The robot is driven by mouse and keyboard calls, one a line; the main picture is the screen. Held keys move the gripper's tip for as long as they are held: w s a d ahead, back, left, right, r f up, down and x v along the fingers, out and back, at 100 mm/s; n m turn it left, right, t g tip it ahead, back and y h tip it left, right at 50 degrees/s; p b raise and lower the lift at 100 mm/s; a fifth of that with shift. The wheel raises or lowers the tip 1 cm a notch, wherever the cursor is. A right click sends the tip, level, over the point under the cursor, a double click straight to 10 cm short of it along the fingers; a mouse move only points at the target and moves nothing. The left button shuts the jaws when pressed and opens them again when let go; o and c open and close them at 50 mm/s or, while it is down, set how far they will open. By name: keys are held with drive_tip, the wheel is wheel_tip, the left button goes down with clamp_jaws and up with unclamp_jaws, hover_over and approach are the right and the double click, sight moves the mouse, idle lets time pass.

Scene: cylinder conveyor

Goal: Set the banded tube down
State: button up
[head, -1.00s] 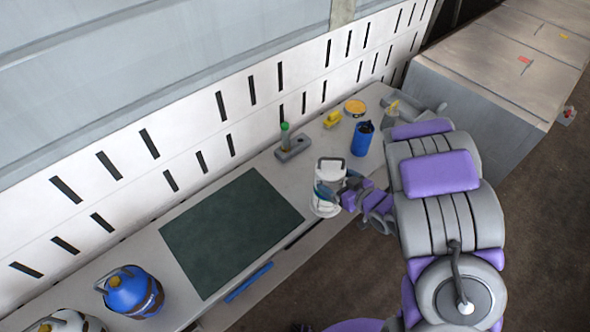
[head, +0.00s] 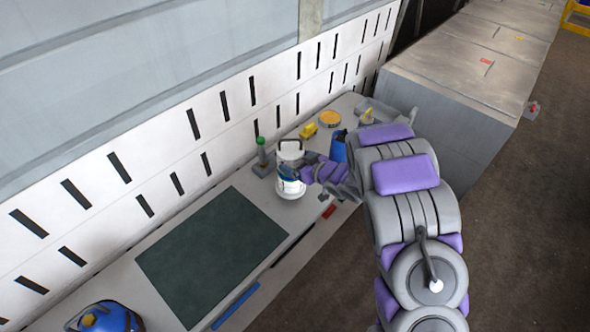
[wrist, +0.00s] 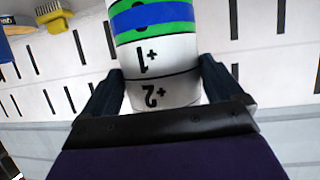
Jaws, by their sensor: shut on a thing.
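The banded tube (wrist: 155,22) fills the upper middle of the wrist view. It is white with green and blue bands and upside-down "+1" and "+2" marks. My gripper (wrist: 160,70) is shut on it, one dark finger on each side.
A dark green mat (head: 212,255) lies at the left of the bench (head: 305,205). A green-capped bottle (head: 261,155) on a grey block is close to the tube's left. A blue container (head: 338,146), yellow brush (head: 309,130) and round tin (head: 329,118) stand at the right.

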drive_tip(key=d+f, duration=0.2)
drive_tip(key=d, duration=0.1)
drive_tip(key=shift+f+b, duration=0.35)
drive_tip(key=shift+b, duration=0.05)
drive_tip(key=o, duration=1.4)
drive_tip(key=a, duration=0.3)
drive_tip(key=shift+f, duration=0.2)
drive_tip(key=shift+o, duration=0.2)
drive_tip(key=s+d+r+m+g+h+p, duration=0.15)
drive_tip(key=s+d+r+h, duration=0.35)
drive_tip(key=d, duration=0.5)
drive_tip(key=s+d+r+m+h, duration=0.3)
drive_tip(key=s+d+r, duration=0.3)
drive_tip(key=d, duration=0.4)
drive_tip(key=s+d+r+m+g+h+p, duration=0.15)
drive_tip(key=s+d+r+h, duration=0.25)
drive_tip(key=d+r, duration=0.45)
drive_tip(key=s+a+r+m+g, duration=0.1)
drive_tip(key=s+a+g, duration=0.1)
drive_tip(key=s, duration=0.9)
drive_tip(key=s+a+r+m+g+y, duration=0.1)
drive_tip(key=s+a+r+g, duration=0.1)
drive_tip(key=s, duration=0.9)
drive_tip(key=s+a+r+m+g+y, duration=0.1)
drive_tip(key=s+a+g, duration=0.3)
drive_tip(key=s, duration=0.8)
drive_tip(key=shift+r, duration=0.3)
